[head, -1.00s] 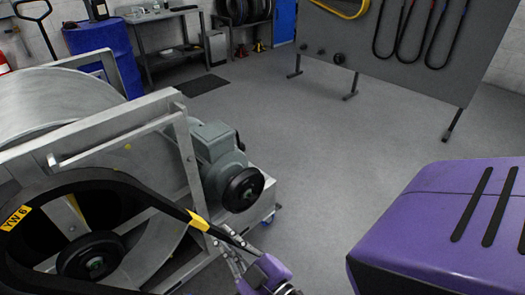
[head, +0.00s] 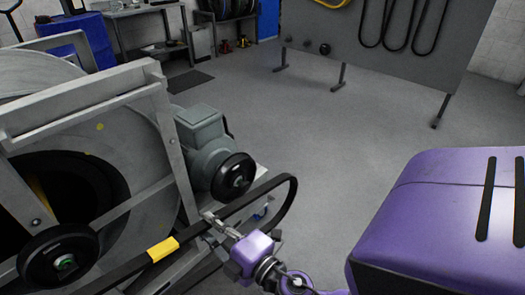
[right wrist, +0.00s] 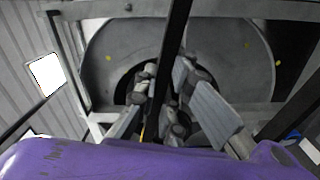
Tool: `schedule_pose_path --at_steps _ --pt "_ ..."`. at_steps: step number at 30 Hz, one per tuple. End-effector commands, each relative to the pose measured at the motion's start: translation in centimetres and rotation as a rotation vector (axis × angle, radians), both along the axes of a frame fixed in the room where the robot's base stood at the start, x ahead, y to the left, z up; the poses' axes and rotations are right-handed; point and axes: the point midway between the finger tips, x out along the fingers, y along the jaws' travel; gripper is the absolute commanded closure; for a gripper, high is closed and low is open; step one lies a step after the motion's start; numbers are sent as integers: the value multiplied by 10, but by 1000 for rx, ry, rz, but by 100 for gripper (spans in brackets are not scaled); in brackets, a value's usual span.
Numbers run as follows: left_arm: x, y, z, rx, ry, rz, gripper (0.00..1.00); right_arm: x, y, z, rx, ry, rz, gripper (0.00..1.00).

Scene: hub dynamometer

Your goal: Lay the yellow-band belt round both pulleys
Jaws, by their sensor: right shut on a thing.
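The black belt (head: 283,205) shows a yellow band (head: 162,249) and runs from the bottom left edge to a rounded loop end right of my right gripper (head: 214,221). That gripper is shut on the belt, below the motor pulley (head: 234,178). The loop end is beside and below this pulley, not around it. The other black pulley (head: 60,262) is at the lower left; the belt passes to its right and leaves the view. In the right wrist view the belt (right wrist: 177,50) runs between the fingers (right wrist: 168,90). My left gripper is out of view.
A large grey drum in a metal frame (head: 90,100) stands at the left, with the grey-green motor (head: 201,140) beside it. A board with hanging belts (head: 390,40) stands at the back. The floor (head: 300,130) between is clear.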

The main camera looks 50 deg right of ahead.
Motion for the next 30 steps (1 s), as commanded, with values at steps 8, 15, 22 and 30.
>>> schedule_pose_path --at_steps 8,15,22,30 --pt "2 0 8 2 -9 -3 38 18 1 3 1 -4 0 100" --pt "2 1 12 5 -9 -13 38 32 1 2 0 -3 0 100" --pt "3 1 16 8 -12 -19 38 46 2 2 1 -2 1 100" --pt "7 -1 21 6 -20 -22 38 62 2 2 -1 -2 0 100"
